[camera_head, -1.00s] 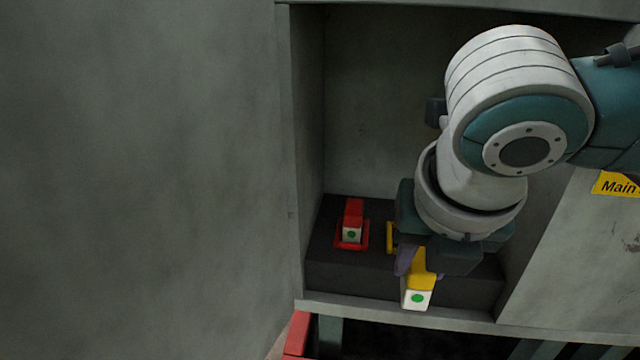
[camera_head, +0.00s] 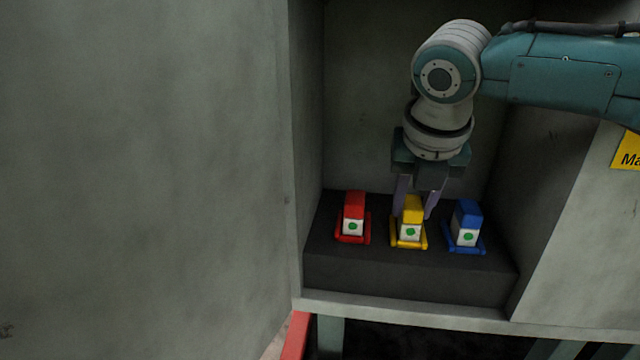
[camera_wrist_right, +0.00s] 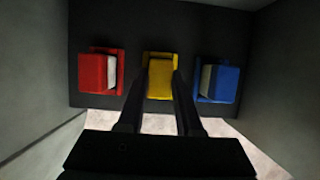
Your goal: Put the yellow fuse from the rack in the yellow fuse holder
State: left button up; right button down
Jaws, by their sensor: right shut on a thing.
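The yellow fuse (camera_head: 411,209), with a white label and green dot on its front, stands upright at the yellow fuse holder (camera_head: 409,244) in the middle of the black block. It looks seated between the holder's sides. My right gripper (camera_head: 416,208) comes down from above, its two fingers on either side of the fuse, shut on it. In the right wrist view the yellow fuse (camera_wrist_right: 161,80) lies between the fingertips (camera_wrist_right: 157,88), with the yellow holder's edge (camera_wrist_right: 147,58) around it. My left gripper is not in view.
A red fuse (camera_head: 353,208) stands in its red holder on the left, and a blue fuse (camera_head: 467,216) in its blue holder on the right. The black block (camera_head: 400,272) sits in a grey cabinet recess with walls close on both sides.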

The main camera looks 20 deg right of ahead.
jog(key=c, duration=0.6)
grip_release()
jog(key=shift+r, duration=0.1)
